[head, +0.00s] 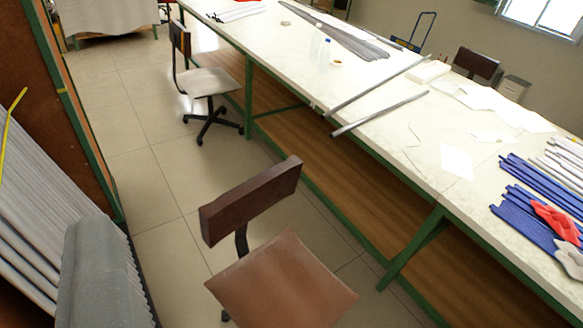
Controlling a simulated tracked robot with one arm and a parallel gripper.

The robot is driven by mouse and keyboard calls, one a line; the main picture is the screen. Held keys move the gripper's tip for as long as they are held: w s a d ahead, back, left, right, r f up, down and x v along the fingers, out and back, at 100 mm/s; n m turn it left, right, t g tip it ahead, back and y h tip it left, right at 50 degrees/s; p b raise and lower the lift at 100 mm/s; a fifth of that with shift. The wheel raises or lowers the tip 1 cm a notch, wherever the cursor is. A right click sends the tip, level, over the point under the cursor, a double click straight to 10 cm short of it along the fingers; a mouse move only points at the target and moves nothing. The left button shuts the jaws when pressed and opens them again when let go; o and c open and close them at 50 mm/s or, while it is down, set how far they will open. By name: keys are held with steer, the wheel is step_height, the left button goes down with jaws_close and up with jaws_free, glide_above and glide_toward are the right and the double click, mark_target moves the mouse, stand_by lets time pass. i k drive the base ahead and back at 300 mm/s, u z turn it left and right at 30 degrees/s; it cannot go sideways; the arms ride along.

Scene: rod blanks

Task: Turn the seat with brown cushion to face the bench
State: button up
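The seat with the brown cushion (280,282) stands on the tiled floor in the near middle. Its dark wooden backrest (250,200) is at the upper left of the cushion, on a dark bent support. The seat's front points to the lower right, roughly along the bench rather than towards it. The cushion's near corner is cut by the lower picture edge, and the base is mostly hidden. The bench (388,115) is long, with a pale top and green frame, and runs from upper left to lower right beside the seat. My gripper is not recognisable in this view.
A second chair with a beige cushion (208,82) stands further back by the bench. A rack of grey rods (30,225) and a grey block-like shape (95,270) fill the lower left. Open tiled floor (150,185) lies between rack and seat.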

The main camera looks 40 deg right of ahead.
mark_target(281, 283)
steer(key=z, duration=0.35)
steer(key=i, duration=0.9)
steer(key=z, duration=0.55)
steer(key=k, duration=0.9)
steer(key=z, duration=0.2)
steer(key=i, duration=0.9)
steer(key=u, duration=0.1)
